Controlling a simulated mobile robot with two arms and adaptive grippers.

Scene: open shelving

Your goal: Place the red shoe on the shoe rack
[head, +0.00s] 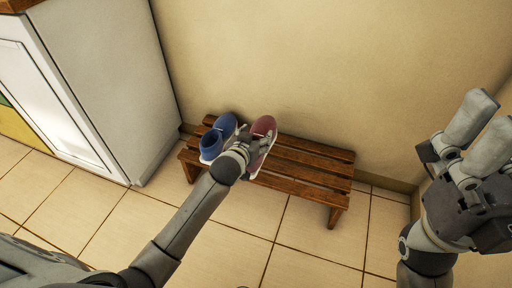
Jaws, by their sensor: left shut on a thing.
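The red shoe (264,126), with a pale sole, is over the left part of the wooden slatted shoe rack (312,172). My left gripper (254,149) is shut on its near end and hides part of it. I cannot tell whether its sole touches the slats. A blue shoe (211,144) stands on the rack's left end, just left of the red shoe. My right gripper (480,134) is raised at the right edge of the view, open and empty, away from the rack.
A white cabinet (110,75) stands left of the rack. A beige wall (330,70) runs behind it. The right half of the rack is bare. The tiled floor (240,215) in front is clear apart from my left arm above it.

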